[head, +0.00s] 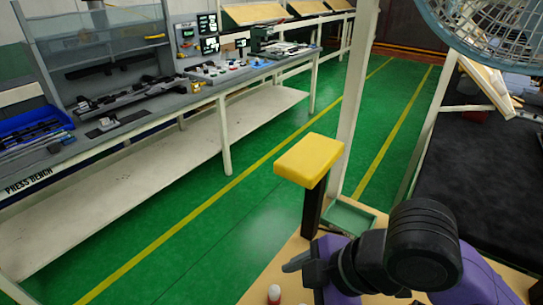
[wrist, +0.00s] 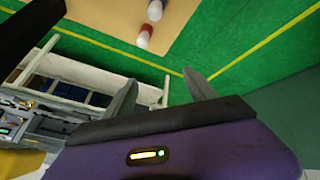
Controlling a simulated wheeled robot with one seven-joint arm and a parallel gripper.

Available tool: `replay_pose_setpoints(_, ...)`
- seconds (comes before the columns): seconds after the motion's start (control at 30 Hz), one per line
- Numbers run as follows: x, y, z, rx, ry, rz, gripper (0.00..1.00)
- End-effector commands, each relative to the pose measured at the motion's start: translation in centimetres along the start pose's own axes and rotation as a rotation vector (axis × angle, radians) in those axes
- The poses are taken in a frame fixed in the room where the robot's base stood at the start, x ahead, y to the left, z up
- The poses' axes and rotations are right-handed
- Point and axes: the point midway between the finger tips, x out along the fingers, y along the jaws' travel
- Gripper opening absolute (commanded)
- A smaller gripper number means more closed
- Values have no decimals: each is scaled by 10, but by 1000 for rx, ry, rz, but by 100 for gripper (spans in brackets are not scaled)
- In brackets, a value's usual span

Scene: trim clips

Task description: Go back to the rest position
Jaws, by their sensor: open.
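My gripper (wrist: 160,77) shows in the wrist view with its purple body at the bottom and two grey fingers spread apart. Nothing is between the fingers. In the head view my gripper (head: 297,264) is at the lower right, beside my dark arm joint, above a tan surface (head: 262,272); one pale finger points left and the other is hard to make out. No held object shows in either view.
A yellow block (head: 310,160) on a dark post stands close beyond my gripper. A small red-and-white item (head: 274,293) is on the tan surface. A grey press bench (head: 130,128) with parts runs along the left. Green floor (head: 215,228) between is clear. A fan (head: 495,30) is upper right.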

Motion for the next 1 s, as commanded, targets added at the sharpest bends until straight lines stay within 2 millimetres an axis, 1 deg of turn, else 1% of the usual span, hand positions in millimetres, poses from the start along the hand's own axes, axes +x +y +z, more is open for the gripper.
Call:
replay_pose_setpoints(0.03,4,4,-23,26,79,30,65)
replay_pose_setpoints(0.07,4,7,-37,45,128,52,65)
replay_pose_setpoints(0.1,4,13,-55,76,196,85,65)
replay_pose_setpoints(0.2,-1,26,-95,165,364,164,65)
replay_pose_setpoints(0.3,-10,40,-124,269,516,237,65)
replay_pose_setpoints(0.33,-13,43,-130,302,559,257,65)
replay_pose_setpoints(0.4,-20,52,-141,383,652,306,65)
replay_pose_setpoints(0.47,-25,57,-146,457,722,345,65)
replay_pose_setpoints(0.57,-33,64,-145,585,824,411,65)
replay_pose_setpoints(0.67,-36,67,-135,716,902,478,65)
replay_pose_setpoints(0.77,-35,64,-117,845,954,545,65)
replay_pose_setpoints(0.87,-32,55,-92,970,981,617,65)
replay_pose_setpoints(0.97,-25,38,-64,1084,982,688,65)
replay_pose_setpoints(1.0,-22,29,-52,1127,977,716,65)
